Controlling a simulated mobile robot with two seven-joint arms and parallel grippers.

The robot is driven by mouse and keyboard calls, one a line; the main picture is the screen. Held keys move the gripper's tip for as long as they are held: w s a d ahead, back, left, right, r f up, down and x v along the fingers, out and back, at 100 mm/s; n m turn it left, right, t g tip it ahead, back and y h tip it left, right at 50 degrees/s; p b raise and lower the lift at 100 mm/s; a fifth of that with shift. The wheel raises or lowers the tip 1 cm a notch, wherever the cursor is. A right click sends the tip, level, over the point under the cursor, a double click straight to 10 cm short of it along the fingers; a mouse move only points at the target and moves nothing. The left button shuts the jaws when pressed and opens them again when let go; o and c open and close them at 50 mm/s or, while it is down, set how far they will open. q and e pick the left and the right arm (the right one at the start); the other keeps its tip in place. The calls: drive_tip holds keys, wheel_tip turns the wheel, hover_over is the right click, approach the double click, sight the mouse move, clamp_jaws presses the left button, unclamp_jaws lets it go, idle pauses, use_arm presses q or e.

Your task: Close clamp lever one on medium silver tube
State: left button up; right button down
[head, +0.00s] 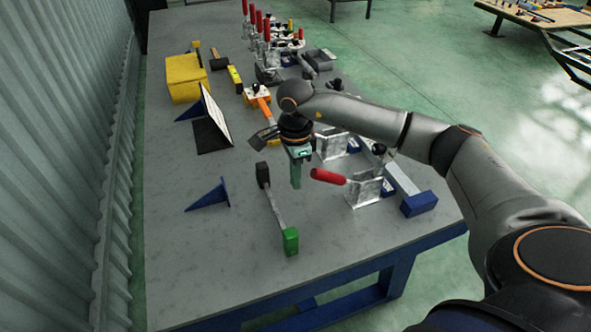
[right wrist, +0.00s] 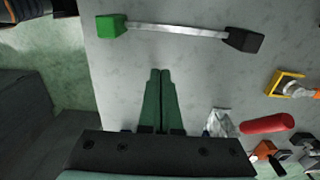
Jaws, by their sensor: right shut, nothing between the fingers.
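A toggle clamp (head: 365,190) with a red lever handle (head: 328,176) stands by the right edge of the table. The handle points left, roughly level. A silver tube (head: 400,178) lies by the clamp, with a blue block (head: 418,204) at its near end. My right gripper (head: 296,184), with green fingers, points down just left of the red handle, apart from it. In the right wrist view its fingers (right wrist: 160,75) are together and empty. The red handle (right wrist: 268,123) and part of the metal clamp (right wrist: 222,122) lie to their right. My left gripper is out of view.
A bar with a black end and a green end (head: 290,241) lies left of my right gripper. A second clamp (head: 332,146) stands farther back. Several red-handled clamps, a yellow box (head: 184,78) and blue wedges stand farther away. The near left tabletop is clear.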

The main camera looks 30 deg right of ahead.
drive_tip(key=shift+f, duration=0.6)
drive_tip(key=shift+d, duration=0.1)
